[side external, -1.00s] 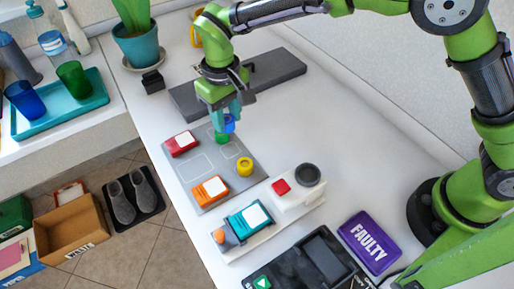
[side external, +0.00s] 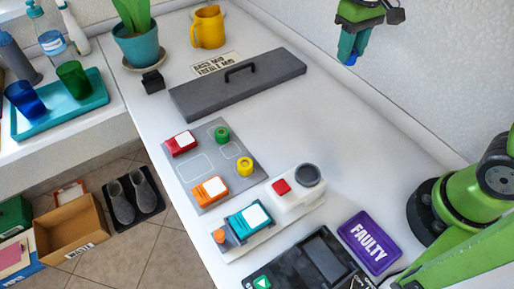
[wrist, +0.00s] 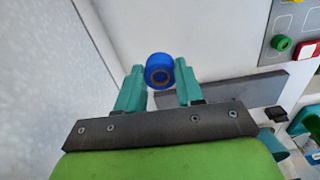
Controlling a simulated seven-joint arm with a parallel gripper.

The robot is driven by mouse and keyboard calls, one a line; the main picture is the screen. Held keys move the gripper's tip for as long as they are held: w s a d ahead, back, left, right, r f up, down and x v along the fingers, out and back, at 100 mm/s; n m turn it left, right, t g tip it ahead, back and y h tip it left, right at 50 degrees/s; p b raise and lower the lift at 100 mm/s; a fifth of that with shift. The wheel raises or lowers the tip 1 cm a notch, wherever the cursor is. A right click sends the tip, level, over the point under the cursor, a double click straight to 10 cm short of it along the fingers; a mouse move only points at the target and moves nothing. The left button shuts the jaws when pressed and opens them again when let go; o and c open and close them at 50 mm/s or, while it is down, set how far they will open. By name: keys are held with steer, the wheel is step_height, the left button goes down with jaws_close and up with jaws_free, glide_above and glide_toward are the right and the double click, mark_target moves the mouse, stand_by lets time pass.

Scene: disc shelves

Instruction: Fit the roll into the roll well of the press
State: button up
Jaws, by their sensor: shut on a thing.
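My gripper (side external: 351,48) is high above the table at the upper right of the side view, shut on a blue roll (side external: 350,60). In the wrist view the blue roll (wrist: 159,71) sits between the two teal fingertips, its round end with a brownish centre facing the camera. What looks like the press (side external: 292,208) is a white unit at the front of the table, with a red button (side external: 281,187) and a dark round part (side external: 307,175). I cannot tell whether that round part is the roll well. The roll is well apart from the press.
A grey mat (side external: 203,148) holds a green roll (side external: 221,134), a yellow roll (side external: 245,166), and red and orange blocks. A purple FAULTY tray (side external: 369,241) is to the right. A dark handled slab (side external: 240,84) lies behind. The table's right middle is clear.

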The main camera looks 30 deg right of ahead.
steer(key=shift+s+f, duration=0.1)
stand_by(0.4)
steer(key=shift+a+n, duration=0.3)
steer(key=s+a+f+n, duration=0.1)
steer(key=s+a+n, duration=0.6)
steer(key=a+n, duration=0.35)
steer(key=s+a+f+n, duration=0.1)
steer(key=s+a+n, duration=0.6)
steer(key=a+n, duration=0.3)
steer(key=shift+m, duration=0.25)
steer(key=shift+w+a+f, duration=0.1)
steer(key=shift+a+f, duration=0.05)
steer(key=shift+f, duration=1.95)
steer(key=shift+w+a+f, duration=0.1)
steer(key=shift+f, duration=1.95)
steer(key=shift+f, duration=0.15)
